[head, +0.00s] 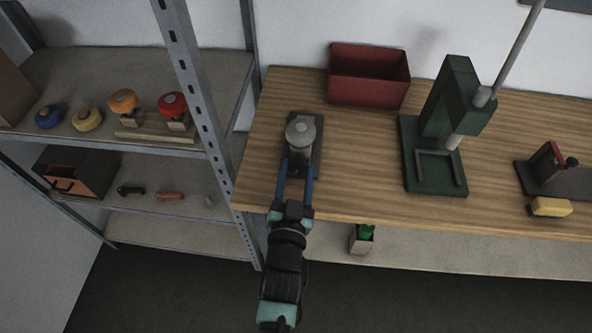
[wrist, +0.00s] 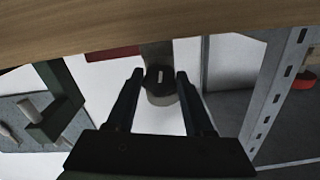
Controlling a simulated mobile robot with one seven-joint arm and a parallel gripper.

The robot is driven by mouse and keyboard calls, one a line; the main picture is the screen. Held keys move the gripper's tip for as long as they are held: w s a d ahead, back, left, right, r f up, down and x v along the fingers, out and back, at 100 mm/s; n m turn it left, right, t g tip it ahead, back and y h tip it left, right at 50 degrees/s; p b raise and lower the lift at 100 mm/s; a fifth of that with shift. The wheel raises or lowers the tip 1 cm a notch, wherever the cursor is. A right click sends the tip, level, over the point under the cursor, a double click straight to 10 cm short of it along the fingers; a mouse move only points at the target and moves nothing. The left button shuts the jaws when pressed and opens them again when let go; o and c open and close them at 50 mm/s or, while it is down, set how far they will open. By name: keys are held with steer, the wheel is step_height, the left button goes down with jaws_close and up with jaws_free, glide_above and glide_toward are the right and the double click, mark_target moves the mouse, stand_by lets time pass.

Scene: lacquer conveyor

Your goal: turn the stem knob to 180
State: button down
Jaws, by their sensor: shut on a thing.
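The stem knob (wrist: 153,77) is a dark round knob with a pale line mark, on the front of a grey round body, in the wrist view. The mark runs close to upright in that picture. My gripper (wrist: 160,74) has one finger on each side of the knob and is shut on it. In the head view the grey body (head: 300,131) stands on a dark base plate on the wooden bench. My gripper (head: 298,170) reaches it from the front edge, and the fingers and wrist hide most of the knob there.
A red bin (head: 368,92) stands behind on the bench (head: 355,165). A green press (head: 447,105) with a slanted lever is to the right. A yellow block (head: 551,207) lies farther right. A metal shelf upright (head: 193,85) stands close on the left.

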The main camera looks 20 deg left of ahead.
steer(key=shift+n, duration=1.2)
steer(key=shift+c, duration=1.6)
jaws_free()
steer(key=b+v, duration=0.1)
steer(key=v, duration=1.2)
